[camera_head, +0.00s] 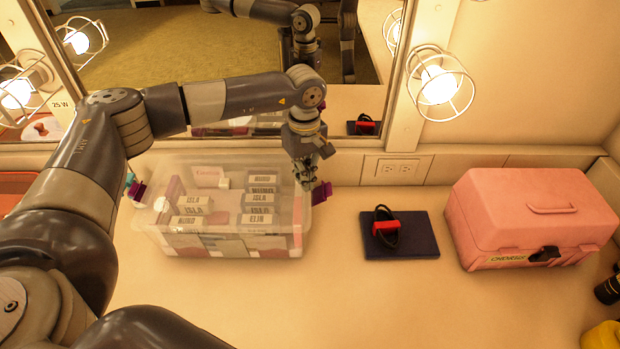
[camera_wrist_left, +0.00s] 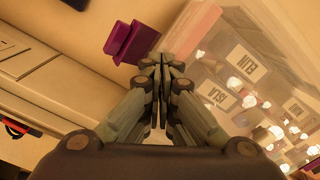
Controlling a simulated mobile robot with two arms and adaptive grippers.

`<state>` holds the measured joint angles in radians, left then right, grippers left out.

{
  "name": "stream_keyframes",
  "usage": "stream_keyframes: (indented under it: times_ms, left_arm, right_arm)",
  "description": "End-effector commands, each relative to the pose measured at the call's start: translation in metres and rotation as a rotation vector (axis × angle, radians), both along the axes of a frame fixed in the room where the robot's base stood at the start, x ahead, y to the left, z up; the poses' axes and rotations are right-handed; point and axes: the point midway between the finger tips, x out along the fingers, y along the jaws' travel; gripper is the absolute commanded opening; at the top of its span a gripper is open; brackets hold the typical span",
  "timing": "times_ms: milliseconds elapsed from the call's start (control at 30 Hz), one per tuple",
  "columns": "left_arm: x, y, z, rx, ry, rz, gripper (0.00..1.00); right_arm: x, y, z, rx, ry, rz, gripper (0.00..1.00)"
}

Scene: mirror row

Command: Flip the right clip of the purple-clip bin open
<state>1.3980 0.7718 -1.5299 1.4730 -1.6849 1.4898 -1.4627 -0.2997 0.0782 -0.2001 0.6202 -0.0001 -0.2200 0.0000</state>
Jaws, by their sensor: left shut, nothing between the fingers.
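The purple-clip bin (camera_head: 284,248) is a clear lidded box with labelled white boxes inside, standing left of the middle of the counter. Its right purple clip (camera_head: 321,193) juts out at the right side; it also shows in the wrist view (camera_wrist_left: 128,42), up and left of the fingertips. I cannot tell if it is latched. The left purple clip (camera_head: 137,190) is at the other end, beside a teal piece. My left gripper (camera_head: 307,182) is shut and empty, pointing down at the bin's right edge, close to the right clip; contact is unclear. My right gripper is out of view.
A mirror (camera_head: 210,45) stands behind, reflecting my arm. A dark blue pad (camera_head: 415,245) with a red-and-black item (camera_head: 385,228) and a pink case (camera_head: 530,220) lie to the right. Caged lamps (camera_head: 440,85) flank the mirror. The front counter is clear.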

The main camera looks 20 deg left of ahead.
Motion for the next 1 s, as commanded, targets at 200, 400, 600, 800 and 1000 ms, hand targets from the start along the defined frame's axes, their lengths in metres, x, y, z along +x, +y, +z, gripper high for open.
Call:
stream_keyframes:
  times_ms: [200,400,600,800,1000]
  left_arm:
    - [0.001,0.001,0.023,-0.004,-0.007,0.000,0.00]
    - [0.000,0.003,0.040,-0.005,-0.007,-0.001,0.00]
    - [0.000,0.004,0.047,-0.006,-0.008,-0.002,0.00]
    - [0.000,0.004,0.047,-0.006,-0.008,-0.001,0.00]
    - [0.000,0.004,0.047,-0.006,-0.008,-0.002,0.00]
  right_arm:
    - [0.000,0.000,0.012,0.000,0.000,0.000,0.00]
    - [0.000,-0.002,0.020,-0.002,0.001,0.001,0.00]
    - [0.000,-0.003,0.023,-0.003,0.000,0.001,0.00]
    - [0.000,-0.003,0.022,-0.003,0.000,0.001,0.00]
    - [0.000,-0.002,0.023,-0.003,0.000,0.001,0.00]
